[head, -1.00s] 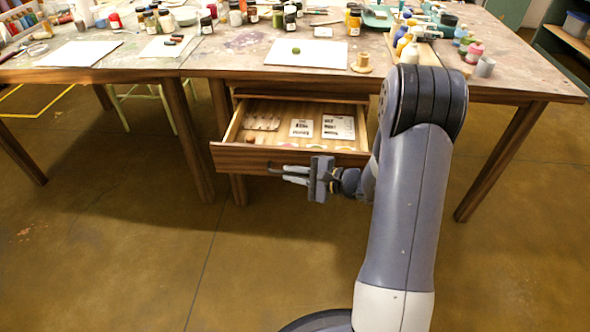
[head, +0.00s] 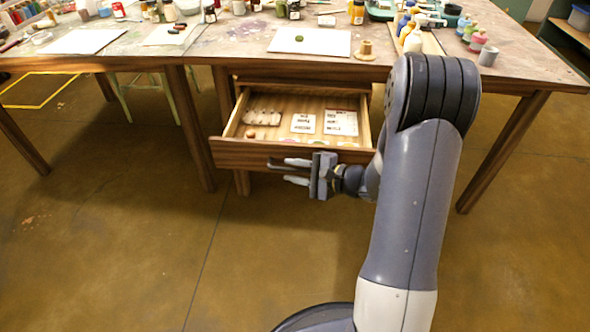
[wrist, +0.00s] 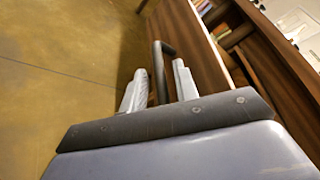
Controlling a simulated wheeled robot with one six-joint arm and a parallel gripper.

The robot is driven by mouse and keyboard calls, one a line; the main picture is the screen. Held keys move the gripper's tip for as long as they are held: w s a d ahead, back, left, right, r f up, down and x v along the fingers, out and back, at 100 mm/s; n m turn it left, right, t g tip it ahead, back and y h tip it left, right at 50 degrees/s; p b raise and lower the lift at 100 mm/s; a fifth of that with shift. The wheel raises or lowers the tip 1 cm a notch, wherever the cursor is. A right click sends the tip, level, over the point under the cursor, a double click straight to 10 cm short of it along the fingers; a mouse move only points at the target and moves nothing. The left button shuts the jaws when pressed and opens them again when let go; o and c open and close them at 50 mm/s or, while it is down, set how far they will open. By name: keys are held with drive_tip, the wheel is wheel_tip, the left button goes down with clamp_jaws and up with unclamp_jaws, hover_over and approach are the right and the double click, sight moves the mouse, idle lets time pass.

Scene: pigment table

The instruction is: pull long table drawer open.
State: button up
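The long table drawer (head: 240,153) is pulled out from under the table, with its inside showing from above. Its dark bar handle (wrist: 160,75) runs along the drawer front, which also shows in the wrist view (wrist: 190,45). Part of the handle is hidden by the fingers in the head view.
The drawer holds white cards (head: 341,122) and a pale tray-like item (head: 262,117). The worn table (head: 215,47) carries paint bottles, paper sheets and a small wooden spool (head: 365,50). Table legs (head: 190,128) stand left of the drawer. The floor in front (head: 130,250) is clear.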

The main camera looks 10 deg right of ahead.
drive_tip(key=shift+o, duration=0.3)
drive_tip(key=shift+d, duration=0.1)
drive_tip(key=shift+s+d+r, duration=0.15)
drive_tip(key=shift+s+d, duration=0.05)
drive_tip(key=shift+d, duration=0.05)
drive_tip(key=p+v, duration=0.2)
drive_tip(key=v, duration=0.8)
drive_tip(key=shift+a+f, duration=0.15)
drive_tip(key=shift+f, duration=0.1)
drive_tip(key=b+x, duration=0.2)
drive_tip(key=x, duration=0.8)
drive_tip(key=shift+w+a, duration=0.2)
drive_tip(key=shift+w+d+r, duration=0.1)
drive_tip(key=shift+w, duration=0.25)
drive_tip(key=shift+s, duration=0.1)
